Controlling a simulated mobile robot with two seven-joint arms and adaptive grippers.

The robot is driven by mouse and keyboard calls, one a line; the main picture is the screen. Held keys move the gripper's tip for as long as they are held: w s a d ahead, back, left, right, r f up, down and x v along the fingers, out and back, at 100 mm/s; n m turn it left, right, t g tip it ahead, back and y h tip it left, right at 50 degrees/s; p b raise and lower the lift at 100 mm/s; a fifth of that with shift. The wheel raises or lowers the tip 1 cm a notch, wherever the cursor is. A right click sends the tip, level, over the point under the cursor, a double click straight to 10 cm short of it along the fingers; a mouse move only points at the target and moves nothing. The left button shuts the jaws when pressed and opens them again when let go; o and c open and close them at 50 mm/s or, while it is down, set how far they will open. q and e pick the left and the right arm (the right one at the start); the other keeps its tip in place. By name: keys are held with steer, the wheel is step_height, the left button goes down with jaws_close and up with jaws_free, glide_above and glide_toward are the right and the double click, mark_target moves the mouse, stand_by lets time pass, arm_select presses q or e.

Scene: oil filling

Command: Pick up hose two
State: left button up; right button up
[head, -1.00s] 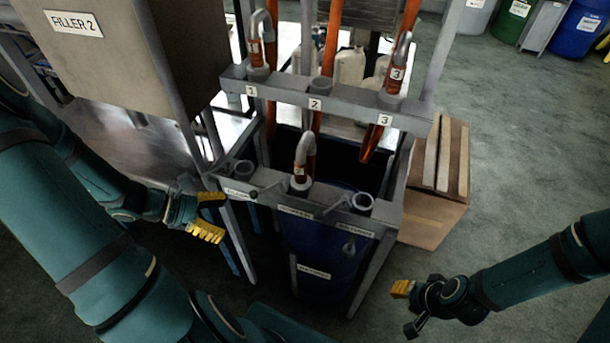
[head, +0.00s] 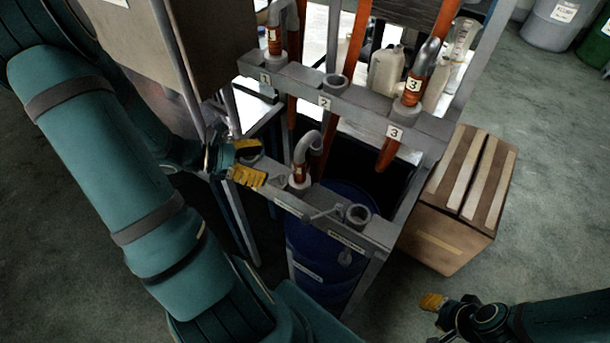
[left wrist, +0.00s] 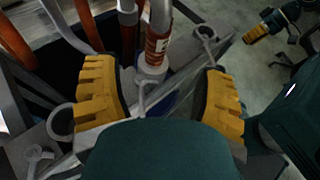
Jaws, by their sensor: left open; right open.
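Hose two (head: 301,165), with a bent grey metal top and an orange band, stands in a socket of the lower front rack (head: 377,229). Socket 2 (head: 336,84) of the upper numbered rack is empty. My left gripper (head: 256,162) is open, just left of hose two. In the left wrist view the hose (left wrist: 158,42) stands upright beyond the gap between the two yellow fingers (left wrist: 162,100), which do not touch it. Its lower end is hidden in the socket. My right gripper (head: 432,302) is open, low at the right and away from the rack.
Hose one (head: 275,38) and hose three (head: 413,82) sit in the upper rack. A blue barrel (head: 322,268) stands under the lower rack. A cardboard box (head: 440,226) stands right of the frame. A filler cabinet is at upper left.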

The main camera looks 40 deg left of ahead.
mark_target(301, 168)
arm_select(q)
steer(key=x, duration=0.3)
steer(key=b+x, duration=0.1)
steer(key=x, duration=0.2)
steer(key=f+b+x, duration=0.1)
steer(key=x, duration=0.2)
steer(key=shift+w+f, duration=0.1)
steer(key=shift+w, duration=0.2)
steer(key=shift+w+d+f, duration=0.1)
steer(key=shift+w+d, duration=0.2)
steer(key=shift+w, duration=0.1)
jaws_close()
